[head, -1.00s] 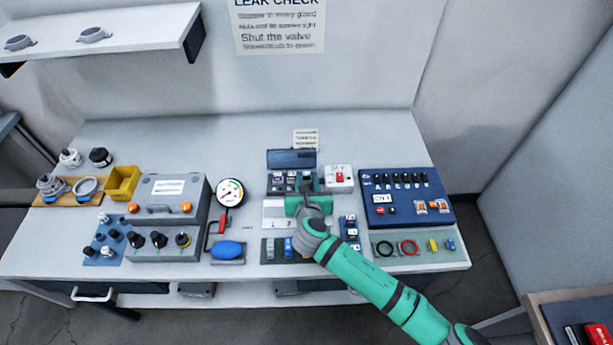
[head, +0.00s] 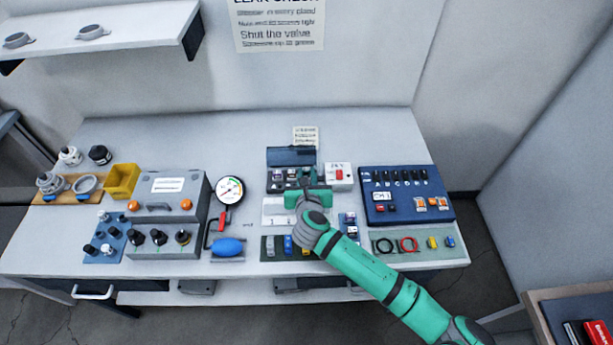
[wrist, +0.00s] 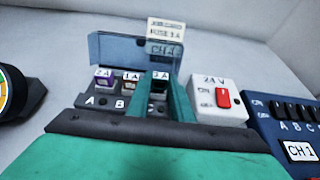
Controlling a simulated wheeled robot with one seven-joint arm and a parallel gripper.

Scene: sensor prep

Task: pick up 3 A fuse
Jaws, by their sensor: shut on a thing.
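The fuse block (wrist: 90,102) stands on the bench with its blue see-through lid (wrist: 112,52) raised. It also shows in the head view (head: 268,186). A black fuse (wrist: 159,87) with a white top label that seems to read 3 A sits between my green fingers. My gripper (wrist: 161,96) is shut on this fuse at the block's right slot, above letter C. Whether the fuse is still seated is hidden by the fingers. A purple fuse (wrist: 104,82) and a 1 A fuse (wrist: 130,86) stand in slots to the left.
A white 24 V switch box (wrist: 218,100) with a red rocker is close on the right. Beyond it is a blue CH 1 panel (head: 405,197). A card (wrist: 165,32) reading FUSE and CH 1 stands behind the lid. A round gauge (head: 230,190) is left.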

